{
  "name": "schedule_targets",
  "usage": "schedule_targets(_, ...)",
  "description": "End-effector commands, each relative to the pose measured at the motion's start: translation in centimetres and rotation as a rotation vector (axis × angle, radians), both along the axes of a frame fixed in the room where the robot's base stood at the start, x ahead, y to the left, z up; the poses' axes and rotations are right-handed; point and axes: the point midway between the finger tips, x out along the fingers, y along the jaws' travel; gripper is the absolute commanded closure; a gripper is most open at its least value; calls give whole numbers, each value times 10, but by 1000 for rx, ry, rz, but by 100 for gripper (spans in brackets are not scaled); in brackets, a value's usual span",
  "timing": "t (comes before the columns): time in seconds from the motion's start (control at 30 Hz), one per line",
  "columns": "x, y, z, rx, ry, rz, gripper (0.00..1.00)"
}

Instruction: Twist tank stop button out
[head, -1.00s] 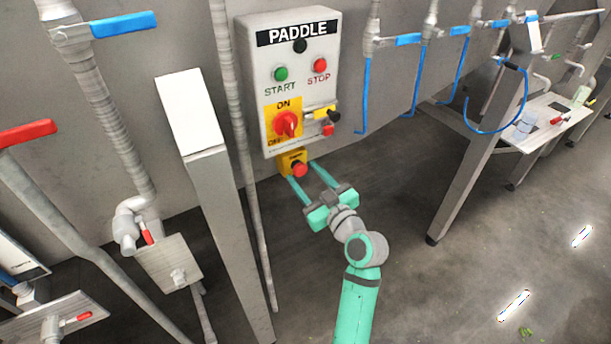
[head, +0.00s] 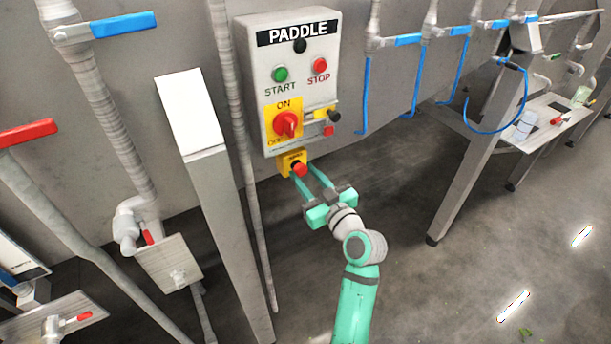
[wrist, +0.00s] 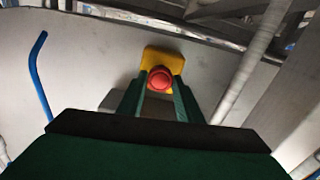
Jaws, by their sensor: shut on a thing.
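The tank stop button (head: 299,170) is a red mushroom head on a small yellow box (head: 284,163), mounted below the grey PADDLE panel (head: 326,98). In the wrist view the red button (wrist: 158,80) sits between the fingertips, with its yellow box (wrist: 177,62) behind it. My gripper (head: 304,171) has two green fingers reaching up from the lower right, shut on the sides of the button. In the wrist view my gripper (wrist: 160,88) has a finger on each side of the button. The button's face is visible, but its finger contacts are partly hidden.
The panel has a green START button (head: 280,74), a red STOP button (head: 320,66) and a red rotary switch (head: 286,124). A steel post (head: 230,225) stands left of the yellow box.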

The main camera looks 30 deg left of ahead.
Motion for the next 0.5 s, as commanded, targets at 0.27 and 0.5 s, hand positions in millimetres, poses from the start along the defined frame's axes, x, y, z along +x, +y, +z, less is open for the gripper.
schedule_targets(0.27, 0, 0, -1, 103, 177, 1, 90)
schedule_targets(0.5, 0, 0, -1, 197, 337, 1, 90)
